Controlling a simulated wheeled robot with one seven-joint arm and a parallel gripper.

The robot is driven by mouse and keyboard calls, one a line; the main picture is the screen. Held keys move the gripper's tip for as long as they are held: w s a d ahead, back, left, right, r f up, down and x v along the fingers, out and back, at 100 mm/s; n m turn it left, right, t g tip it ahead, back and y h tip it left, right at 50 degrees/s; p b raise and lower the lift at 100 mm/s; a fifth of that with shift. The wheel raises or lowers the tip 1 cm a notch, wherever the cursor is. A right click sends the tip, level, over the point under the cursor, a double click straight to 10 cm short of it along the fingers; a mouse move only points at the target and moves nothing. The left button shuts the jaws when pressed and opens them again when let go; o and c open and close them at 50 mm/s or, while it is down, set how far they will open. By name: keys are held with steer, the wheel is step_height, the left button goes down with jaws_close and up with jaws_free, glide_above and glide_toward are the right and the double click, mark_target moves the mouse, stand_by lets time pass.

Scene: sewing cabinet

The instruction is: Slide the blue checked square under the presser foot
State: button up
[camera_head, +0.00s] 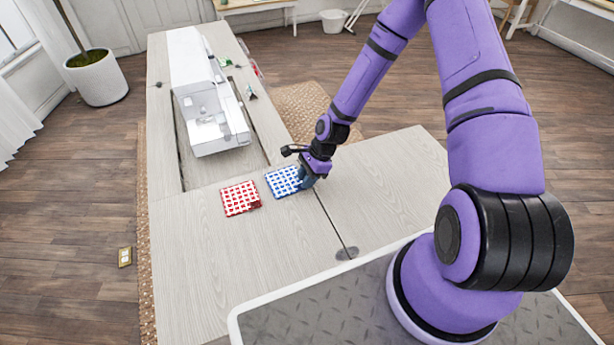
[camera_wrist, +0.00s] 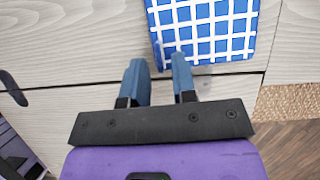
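The blue checked square (camera_head: 282,182) lies flat on the pale wood cabinet top, beside the seam. In the wrist view the blue-and-white square (camera_wrist: 205,30) fills the upper middle and right. My gripper (camera_head: 306,180) is low at the square's right edge in the head view. In the wrist view its blue fingers (camera_wrist: 159,62) stand apart with nothing clearly held between them. The right finger overlaps the square's near-left corner; I cannot tell if they touch. The white sewing machine (camera_head: 205,90) stands farther back to the left. Its presser foot is too small to make out.
A red checked square (camera_head: 240,198) lies just left of the blue one. The cabinet top (camera_head: 230,270) is clear toward the front. A sunken slot (camera_head: 190,170) surrounds the machine.

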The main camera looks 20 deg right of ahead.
steer(key=shift+c, duration=0.2)
jaws_close()
steer(key=shift+r, duration=0.15)
steer(key=shift+r, duration=2.4)
